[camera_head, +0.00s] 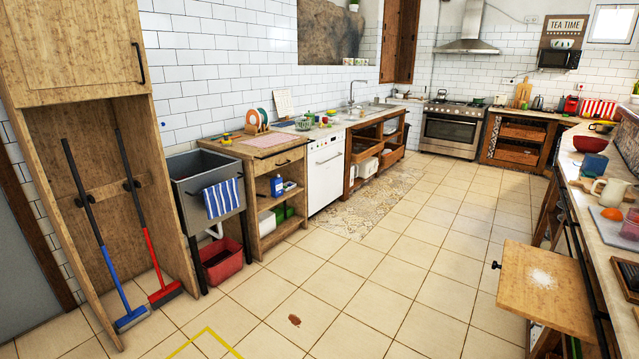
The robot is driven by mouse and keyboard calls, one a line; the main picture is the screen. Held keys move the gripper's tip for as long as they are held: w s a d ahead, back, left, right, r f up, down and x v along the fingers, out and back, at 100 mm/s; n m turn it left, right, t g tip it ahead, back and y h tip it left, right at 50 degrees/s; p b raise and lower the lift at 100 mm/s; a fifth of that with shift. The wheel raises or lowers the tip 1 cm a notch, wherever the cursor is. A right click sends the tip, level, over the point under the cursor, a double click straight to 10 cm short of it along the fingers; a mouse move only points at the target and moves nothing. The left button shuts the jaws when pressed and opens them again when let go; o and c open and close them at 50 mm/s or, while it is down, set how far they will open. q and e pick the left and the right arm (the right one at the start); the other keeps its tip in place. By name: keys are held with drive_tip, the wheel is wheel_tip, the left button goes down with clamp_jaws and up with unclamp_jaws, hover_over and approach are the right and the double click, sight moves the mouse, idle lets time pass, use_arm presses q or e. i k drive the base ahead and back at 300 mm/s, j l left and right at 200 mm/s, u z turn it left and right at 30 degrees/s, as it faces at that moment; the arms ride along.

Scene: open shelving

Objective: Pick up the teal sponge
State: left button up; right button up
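I cannot make out the teal sponge for certain at this distance. A small blue-teal block (592,165) stands on the right counter, next to a white pitcher; I cannot tell if it is a sponge. Small green items (331,112) lie on the counter by the sink, too small to identify. Neither of my grippers is in view.
The tiled floor (350,260) in the middle is clear, apart from a small brown spot (294,320). A pull-out wooden board (545,285) with white powder juts out at right. Brooms, a grey utility sink (210,180) and a red bin (222,262) stand at left.

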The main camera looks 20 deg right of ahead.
sight(588, 174)
drive_tip(key=i+l+z, duration=0.25)
drive_tip(key=i+z, duration=1.1)
drive_tip(key=z, duration=0.15)
drive_tip(key=i+j+z, duration=0.15)
drive_tip(key=i+z, duration=0.3)
drive_tip(key=i+j+z, duration=0.45)
drive_tip(key=i, duration=0.2)
drive_tip(key=i+j+z, duration=0.4)
drive_tip(key=i+l, duration=0.05)
